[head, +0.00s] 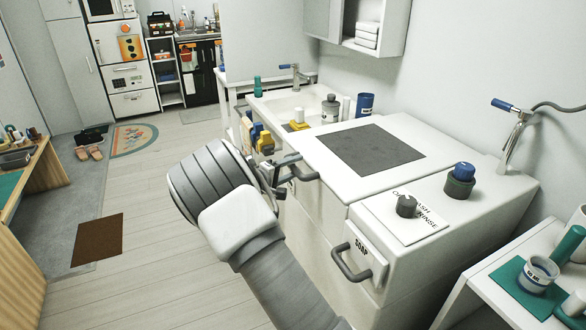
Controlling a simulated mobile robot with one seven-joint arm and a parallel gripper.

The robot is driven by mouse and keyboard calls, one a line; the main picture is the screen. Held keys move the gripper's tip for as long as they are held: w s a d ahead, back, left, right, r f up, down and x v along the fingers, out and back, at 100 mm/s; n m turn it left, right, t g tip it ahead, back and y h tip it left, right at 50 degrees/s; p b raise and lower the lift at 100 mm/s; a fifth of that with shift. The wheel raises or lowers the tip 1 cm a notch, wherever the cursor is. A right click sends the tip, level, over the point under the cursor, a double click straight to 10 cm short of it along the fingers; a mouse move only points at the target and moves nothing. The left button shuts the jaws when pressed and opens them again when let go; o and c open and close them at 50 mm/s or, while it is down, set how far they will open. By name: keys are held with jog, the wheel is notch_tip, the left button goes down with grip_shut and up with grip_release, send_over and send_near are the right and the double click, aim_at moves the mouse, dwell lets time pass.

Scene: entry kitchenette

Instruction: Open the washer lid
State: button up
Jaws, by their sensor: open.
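The washer (400,268) is a white cabinet on the right in the head view. Its lid (312,142) is white with a dark grey panel (370,150) and lies flat and closed on top. A grey bar handle (303,172) shows at the lid's front left edge. My gripper (277,180) is open at this handle, seen from behind. My wrist and the gripper's body hide part of the front, and I cannot tell whether the fingers touch the handle or are around it.
A dial (406,206) and a dark pot with a blue cap (460,180) are on the washer's top. A soap drawer (361,255) with a protruding handle is below. A sink (290,103) with bottles stands behind. A low shelf (478,290) is at right.

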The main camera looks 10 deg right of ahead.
grip_shut()
dwell(1.4)
